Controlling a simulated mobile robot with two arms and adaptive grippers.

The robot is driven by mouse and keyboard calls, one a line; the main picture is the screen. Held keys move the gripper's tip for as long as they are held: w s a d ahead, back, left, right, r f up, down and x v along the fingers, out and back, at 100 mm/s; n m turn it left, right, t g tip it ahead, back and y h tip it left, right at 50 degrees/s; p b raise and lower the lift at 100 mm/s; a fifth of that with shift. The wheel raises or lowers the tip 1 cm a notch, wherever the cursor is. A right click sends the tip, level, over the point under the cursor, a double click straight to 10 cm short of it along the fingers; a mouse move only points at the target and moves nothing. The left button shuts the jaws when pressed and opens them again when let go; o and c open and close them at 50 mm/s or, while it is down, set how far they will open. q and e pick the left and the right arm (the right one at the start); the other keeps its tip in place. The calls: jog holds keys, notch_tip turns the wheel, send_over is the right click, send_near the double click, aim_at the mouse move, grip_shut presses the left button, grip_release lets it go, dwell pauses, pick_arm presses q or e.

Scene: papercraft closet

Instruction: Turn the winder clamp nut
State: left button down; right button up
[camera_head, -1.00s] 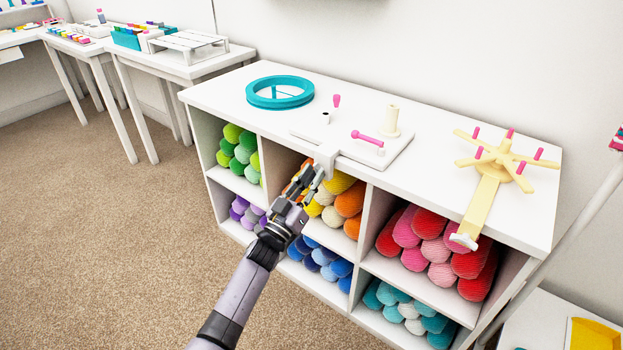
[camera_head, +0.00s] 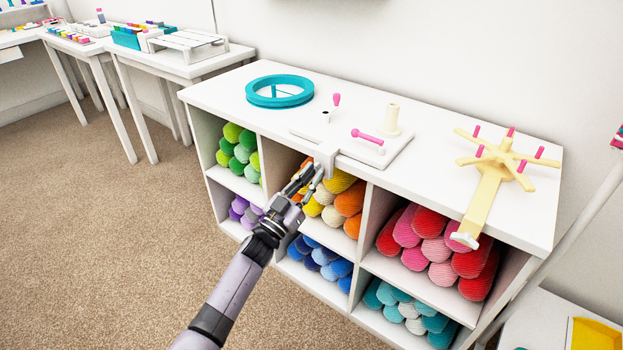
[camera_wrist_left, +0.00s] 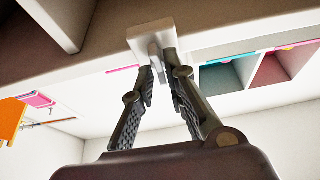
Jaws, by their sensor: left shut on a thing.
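The winder is a white flat board (camera_head: 400,151) on top of the white shelf unit, with a cream post (camera_head: 392,120) and a pink crank handle (camera_head: 367,136). Its white clamp (camera_head: 326,158) hooks over the shelf's front edge; it also shows in the left wrist view (camera_wrist_left: 150,36). The clamp nut (camera_wrist_left: 154,61), a small pale tab below the clamp, sits between my left fingertips. My left gripper (camera_head: 313,177) is shut on the nut, under the shelf edge. In the head view the fingers hide the nut. My right gripper is out of view.
A teal ring (camera_head: 280,104) and a cream swift (camera_head: 494,170) with pink pegs stand on the shelf top, left and right. Yarn rolls (camera_head: 341,195) fill the cubbies close behind my gripper. Open carpet (camera_head: 110,240) lies to the left.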

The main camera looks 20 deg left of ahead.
pick_arm(q)
jog(key=shift+f+m+g+h, duration=0.1)
jog(key=shift+m+g+h, duration=0.2)
jog(key=shift+m+h, duration=0.3)
jog(key=m+g+h, duration=0.1)
jog(key=m, duration=0.3)
jog(key=shift+a, duration=0.1)
jog(key=m+g+h, duration=0.1)
jog(key=m, duration=0.3)
jog(key=shift+h, duration=0.4)
jog(key=m+g, duration=0.1)
jog(key=m, duration=0.2)
jog(key=shift+m+g+h, duration=0.3)
jog(key=shift+g+h, duration=0.1)
jog(key=shift+m+g+y+p, duration=0.15)
jog(key=shift+m+g+p, duration=0.7)
jog(key=shift+m, duration=1.5)
jog(key=shift+m+g+y+p, duration=0.15)
jog(key=shift+m+g+p, duration=0.65)
jog(key=shift+m, duration=1.55)
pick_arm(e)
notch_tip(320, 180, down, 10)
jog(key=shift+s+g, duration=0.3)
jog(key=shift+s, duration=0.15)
pick_arm(q)
jog(key=shift+g, duration=0.25)
jog(key=c, duration=1.8)
grip_release()
jog(key=shift+r, duration=0.2)
